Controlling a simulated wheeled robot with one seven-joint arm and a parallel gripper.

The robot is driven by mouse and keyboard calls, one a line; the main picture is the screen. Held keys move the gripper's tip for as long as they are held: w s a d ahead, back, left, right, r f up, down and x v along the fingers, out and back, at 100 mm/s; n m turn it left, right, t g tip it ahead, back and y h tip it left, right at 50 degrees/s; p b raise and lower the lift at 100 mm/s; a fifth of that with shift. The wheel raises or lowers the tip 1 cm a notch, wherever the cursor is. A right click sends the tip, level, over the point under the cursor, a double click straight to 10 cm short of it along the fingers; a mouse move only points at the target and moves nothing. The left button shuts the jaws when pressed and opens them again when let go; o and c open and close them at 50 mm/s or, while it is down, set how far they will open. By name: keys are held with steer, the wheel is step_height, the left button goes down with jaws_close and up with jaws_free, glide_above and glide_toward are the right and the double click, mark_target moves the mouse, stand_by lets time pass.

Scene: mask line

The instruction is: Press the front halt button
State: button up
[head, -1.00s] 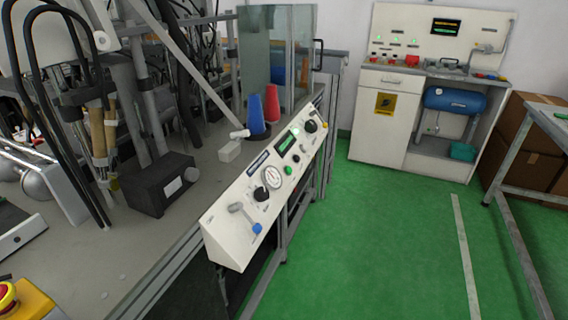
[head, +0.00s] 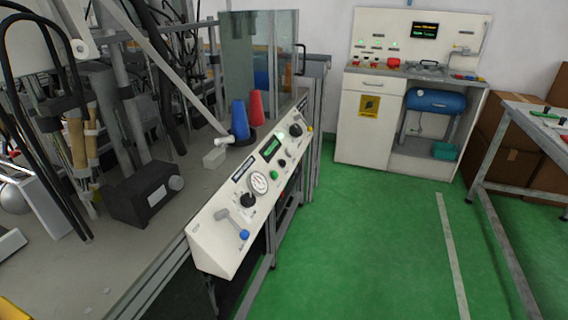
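The red halt button is out of frame now. Only a small yellow corner (head: 12,311), apparently of its yellow housing, shows at the bottom left edge of the head view. A white sloped control panel (head: 215,243) is fixed along the front edge of the long grey bench. It carries a round gauge (head: 259,183), a green button (head: 273,174), black knobs, a lit green display (head: 271,149) and a blue-tipped lever (head: 244,235). My gripper is not in view.
A grey bench (head: 118,262) with machinery fills the left. A white cabinet (head: 362,143) with red controls stands at the back wall. A grey table (head: 508,137) and brown boxes (head: 511,170) are at the right. Open green floor (head: 370,240) lies between.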

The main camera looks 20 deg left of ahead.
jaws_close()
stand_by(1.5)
